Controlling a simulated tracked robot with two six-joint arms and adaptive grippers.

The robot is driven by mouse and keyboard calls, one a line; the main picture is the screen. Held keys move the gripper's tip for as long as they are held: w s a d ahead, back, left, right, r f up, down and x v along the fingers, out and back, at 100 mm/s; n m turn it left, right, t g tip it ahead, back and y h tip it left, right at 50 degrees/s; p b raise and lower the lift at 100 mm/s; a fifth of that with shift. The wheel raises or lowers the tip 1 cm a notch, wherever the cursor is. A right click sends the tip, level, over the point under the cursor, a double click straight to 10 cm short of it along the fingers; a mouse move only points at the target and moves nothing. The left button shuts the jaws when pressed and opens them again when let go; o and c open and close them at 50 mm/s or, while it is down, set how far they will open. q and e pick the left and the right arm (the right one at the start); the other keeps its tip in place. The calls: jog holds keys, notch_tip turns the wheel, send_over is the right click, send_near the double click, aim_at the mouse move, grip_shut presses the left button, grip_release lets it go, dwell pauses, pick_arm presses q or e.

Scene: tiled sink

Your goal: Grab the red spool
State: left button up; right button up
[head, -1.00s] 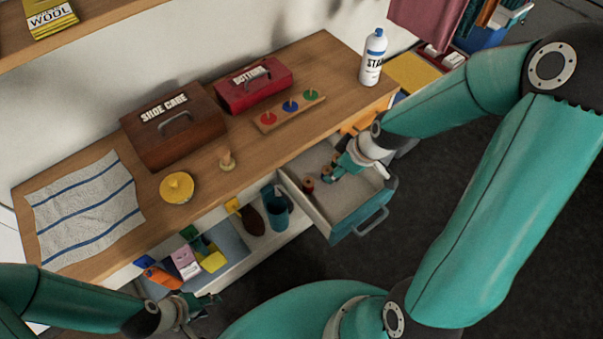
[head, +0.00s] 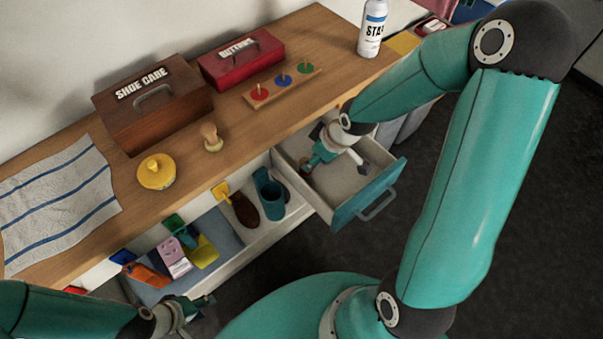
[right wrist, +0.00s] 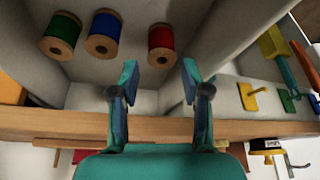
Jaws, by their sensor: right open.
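In the right wrist view the red spool (right wrist: 161,42) stands in the drawer, just ahead of my right gripper (right wrist: 159,77). The right gripper is open, with its two fingers apart and nothing between them. The spool lines up with the gap between the fingertips. In the head view my right gripper (head: 312,158) is inside the open drawer (head: 345,212) and covers much of its contents. My left gripper (head: 205,302) is at the lower left, by the lower shelf. Whether its fingers are open is too small to tell.
A blue spool (right wrist: 103,36) and a green spool (right wrist: 60,36) stand left of the red one. The wooden counter (head: 235,140) holds a shoe care box (head: 150,105), a red buttons box (head: 240,60) and a board with coloured discs (head: 284,86). The drawer walls are close around my right gripper.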

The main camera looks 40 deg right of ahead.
jog(key=b+x, duration=0.4)
jog(key=x, duration=0.1)
jog(key=shift+w+a, duration=0.15)
jog(key=shift+w, duration=0.1)
jog(key=shift+r, duration=0.1)
jog(key=shift+c, duration=0.3)
jog(key=c, duration=0.6)
jog(key=shift+c, duration=0.2)
